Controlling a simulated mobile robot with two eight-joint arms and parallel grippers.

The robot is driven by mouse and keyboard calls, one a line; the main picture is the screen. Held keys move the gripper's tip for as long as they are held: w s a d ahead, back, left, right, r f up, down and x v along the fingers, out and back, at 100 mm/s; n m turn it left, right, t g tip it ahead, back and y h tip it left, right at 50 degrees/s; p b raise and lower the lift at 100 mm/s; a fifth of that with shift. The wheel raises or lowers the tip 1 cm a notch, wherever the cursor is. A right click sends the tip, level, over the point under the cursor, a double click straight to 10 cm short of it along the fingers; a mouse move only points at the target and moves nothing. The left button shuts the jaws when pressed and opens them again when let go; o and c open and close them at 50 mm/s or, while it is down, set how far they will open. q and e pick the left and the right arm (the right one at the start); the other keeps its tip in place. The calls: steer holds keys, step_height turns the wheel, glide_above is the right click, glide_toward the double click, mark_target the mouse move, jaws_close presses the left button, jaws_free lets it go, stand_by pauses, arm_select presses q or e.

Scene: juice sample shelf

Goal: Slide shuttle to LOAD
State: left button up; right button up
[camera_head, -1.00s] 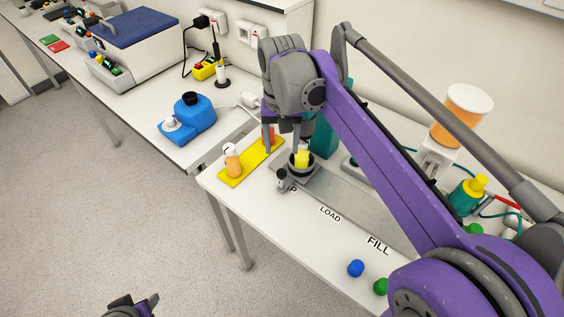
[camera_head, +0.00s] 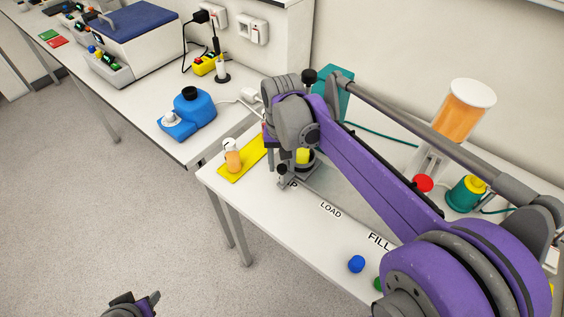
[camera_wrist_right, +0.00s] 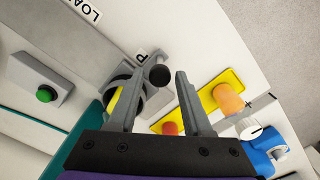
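The shuttle (camera_head: 312,162) is a dark grey round holder with a yellow item (camera_head: 303,156) inside. It stands at the left end of its grey track, by a partly hidden label ending in "P". The LOAD label (camera_head: 330,210) lies to its right along the track, with FILL (camera_head: 379,241) beyond. My right gripper (camera_head: 279,170) is low at the shuttle's front handle. In the right wrist view the open fingers (camera_wrist_right: 159,70) stand on either side of the handle's black knob (camera_wrist_right: 159,76), with a gap at the right finger. My left gripper (camera_head: 135,304) shows only partly at the bottom edge.
A yellow tray (camera_head: 236,170) with an orange bottle (camera_head: 232,157) lies left of the gripper. Blue (camera_head: 356,264) and green buttons sit at the front edge. A red button (camera_head: 423,183) and orange-filled dispenser (camera_head: 467,108) stand at the right.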

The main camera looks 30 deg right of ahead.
jaws_close()
stand_by(1.1)
